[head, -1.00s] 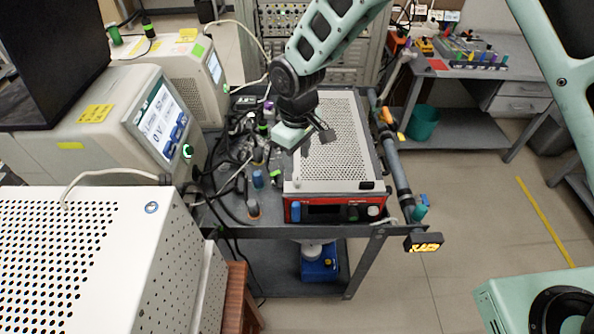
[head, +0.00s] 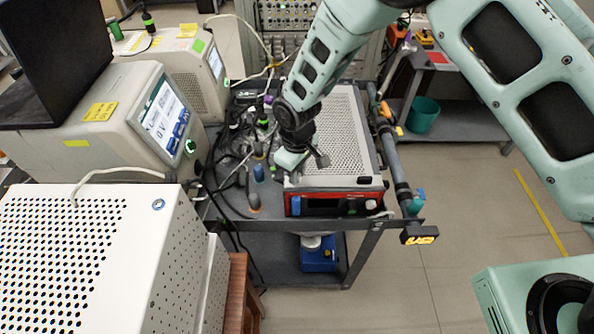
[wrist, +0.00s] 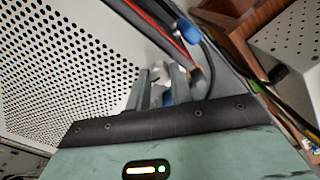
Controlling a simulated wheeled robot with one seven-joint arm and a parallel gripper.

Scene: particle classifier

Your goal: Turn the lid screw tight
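My gripper (head: 289,163) is low over the front left corner of the perforated lid (head: 340,130) on the red-fronted instrument (head: 335,204). In the head view its body hides its fingertips and the lid corner. In the wrist view the two fingers of my gripper (wrist: 158,82) stand apart, beside the edge of the perforated lid (wrist: 70,60). A small pale shape shows between or just beyond them; I cannot tell whether it is the lid screw or whether the fingers touch it. I cannot make out the screw in the head view.
Tangled cables and blue-capped plugs (head: 258,172) lie left of the instrument on the cart. A grey pipe (head: 397,165) runs along the cart's right side. A white perforated box (head: 80,250) stands at the front left. A display unit (head: 150,120) stands left of the cart.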

